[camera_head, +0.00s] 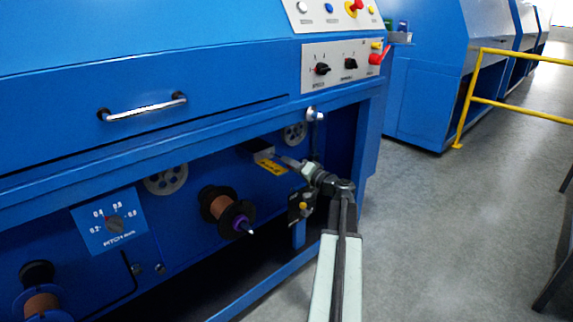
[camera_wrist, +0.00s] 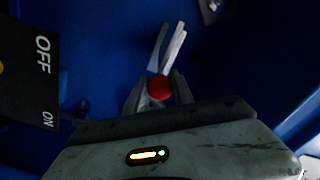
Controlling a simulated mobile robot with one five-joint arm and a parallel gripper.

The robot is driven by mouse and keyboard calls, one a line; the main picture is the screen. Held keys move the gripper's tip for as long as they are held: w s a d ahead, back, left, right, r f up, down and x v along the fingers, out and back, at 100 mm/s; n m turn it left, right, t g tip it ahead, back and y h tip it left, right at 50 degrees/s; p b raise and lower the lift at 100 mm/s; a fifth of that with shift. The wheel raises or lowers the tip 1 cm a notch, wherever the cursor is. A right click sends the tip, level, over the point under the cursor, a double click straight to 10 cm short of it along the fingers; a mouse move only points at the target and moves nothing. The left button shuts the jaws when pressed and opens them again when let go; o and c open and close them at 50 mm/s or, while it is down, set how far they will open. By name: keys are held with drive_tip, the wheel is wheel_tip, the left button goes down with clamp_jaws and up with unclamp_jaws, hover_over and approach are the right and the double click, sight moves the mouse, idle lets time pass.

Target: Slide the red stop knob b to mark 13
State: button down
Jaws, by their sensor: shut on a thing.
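The red stop knob (camera_wrist: 160,88) shows in the wrist view as a round red ball between the two fingers of my gripper (camera_wrist: 159,94). My gripper is shut on it. A pale grey bar (camera_wrist: 170,45) runs up from behind the knob. In the head view my gripper (camera_head: 297,164) reaches under the blue machine's front ledge, close to a small box with a yellow label (camera_head: 272,167). I cannot make out the knob there. No scale or mark 13 can be read in either view, so the knob's position is unclear.
A black OFF/ON plate (camera_wrist: 28,70) is close at the left in the wrist view. In the head view a copper spool (camera_head: 222,207) and a pulley wheel (camera_head: 166,178) are left of my arm. The blue ledge (camera_head: 200,133) overhangs. Grey floor (camera_head: 440,220) is clear to the right.

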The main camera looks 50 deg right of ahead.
drive_tip(key=c, duration=1.1)
unclamp_jaws()
drive_tip(key=s, duration=0.7)
drive_tip(key=shift+s+a, duration=0.3)
drive_tip(key=shift+s, duration=0.1)
